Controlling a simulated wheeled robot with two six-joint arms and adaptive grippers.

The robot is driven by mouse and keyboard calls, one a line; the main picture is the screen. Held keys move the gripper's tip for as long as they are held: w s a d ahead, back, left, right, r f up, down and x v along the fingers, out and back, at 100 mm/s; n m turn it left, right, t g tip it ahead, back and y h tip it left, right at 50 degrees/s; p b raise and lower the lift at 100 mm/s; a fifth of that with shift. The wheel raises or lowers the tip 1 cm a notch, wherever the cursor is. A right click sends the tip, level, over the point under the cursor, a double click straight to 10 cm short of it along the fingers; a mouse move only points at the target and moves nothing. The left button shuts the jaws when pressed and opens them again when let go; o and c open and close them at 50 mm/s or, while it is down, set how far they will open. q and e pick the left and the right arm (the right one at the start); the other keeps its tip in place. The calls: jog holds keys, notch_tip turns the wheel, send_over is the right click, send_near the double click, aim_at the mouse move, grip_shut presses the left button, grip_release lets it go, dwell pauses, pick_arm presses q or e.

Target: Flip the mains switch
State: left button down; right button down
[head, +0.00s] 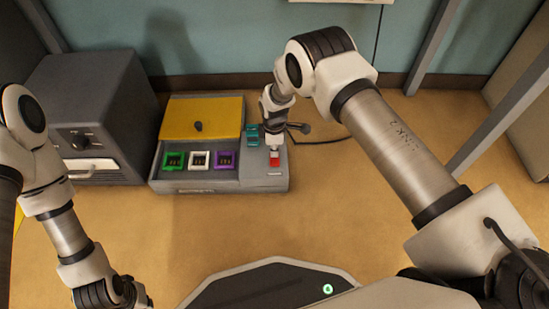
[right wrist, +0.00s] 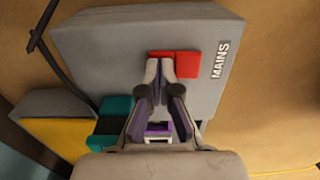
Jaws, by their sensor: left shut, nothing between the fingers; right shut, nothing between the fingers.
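The mains switch is a small red rocker (head: 274,162) at the right end of a grey console (head: 215,187). In the right wrist view the red switch (right wrist: 188,65) shows a brighter right part and a darker left part beside the white word MAINS. My right gripper (head: 273,149) is shut and empty, pointing down at the switch. In the right wrist view its fingertips (right wrist: 160,66) overlap the left part of the switch; whether they touch it I cannot tell. My left arm is at the lower left of the head view, its fingers out of frame.
The console also bears a yellow lid (head: 202,118), green (head: 173,161), white (head: 199,160) and purple (head: 224,160) framed units, and teal parts (head: 252,134). A dark grey box (head: 92,110) stands to its left. The table in front of the console is clear.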

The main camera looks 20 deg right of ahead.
jog(key=shift+r+p, duration=2.95)
jog(key=shift+r, duration=0.6)
jog(key=shift+f, duration=0.1)
